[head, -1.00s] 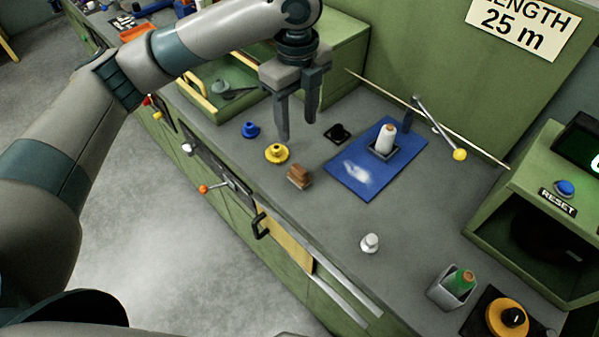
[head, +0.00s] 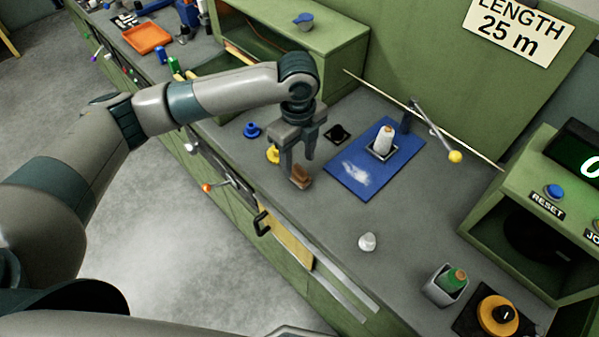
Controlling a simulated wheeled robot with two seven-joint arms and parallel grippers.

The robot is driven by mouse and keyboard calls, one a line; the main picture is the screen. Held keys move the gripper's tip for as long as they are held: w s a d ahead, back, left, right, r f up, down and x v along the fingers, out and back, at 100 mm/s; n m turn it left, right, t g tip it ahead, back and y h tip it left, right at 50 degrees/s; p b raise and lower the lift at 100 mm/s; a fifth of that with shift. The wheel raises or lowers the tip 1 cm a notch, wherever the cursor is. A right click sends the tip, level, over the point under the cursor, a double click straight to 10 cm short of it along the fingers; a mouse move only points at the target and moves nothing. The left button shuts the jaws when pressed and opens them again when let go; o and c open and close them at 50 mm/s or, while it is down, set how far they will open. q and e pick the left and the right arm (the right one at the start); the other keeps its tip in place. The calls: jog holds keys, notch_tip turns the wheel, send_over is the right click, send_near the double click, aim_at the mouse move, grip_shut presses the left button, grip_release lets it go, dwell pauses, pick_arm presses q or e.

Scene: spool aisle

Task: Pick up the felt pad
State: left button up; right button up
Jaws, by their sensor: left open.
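The small brown block that looks like the felt pad (head: 301,179) lies on the grey bench top, left of a blue mat (head: 352,179). My left gripper (head: 298,165) points down right over it, with its jaws open. One finger comes down on the left side of the pad and the other is behind it on the right. The fingers partly hide the pad, and I cannot tell whether they touch it.
A yellow knob-like piece (head: 272,154), a blue one (head: 252,130) and a black one (head: 338,133) stand close by. A white spool (head: 384,138) stands on the mat. A small white-grey piece (head: 367,242) stands nearer, with clear bench around it.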

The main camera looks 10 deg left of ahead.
aim_at(299, 169)
pick_arm(q)
jog(key=shift+f, duration=0.1)
dwell(0.3)
jog(key=shift+f+p, duration=0.35)
notch_tip(299, 169, down, 4)
jog(key=shift+w+d+r+p, duration=0.1)
jog(key=shift+w+p, duration=0.05)
jog(key=shift+p, duration=0.7)
jog(key=shift+f, duration=0.35)
jog(key=shift+c, duration=0.5)
grip_shut()
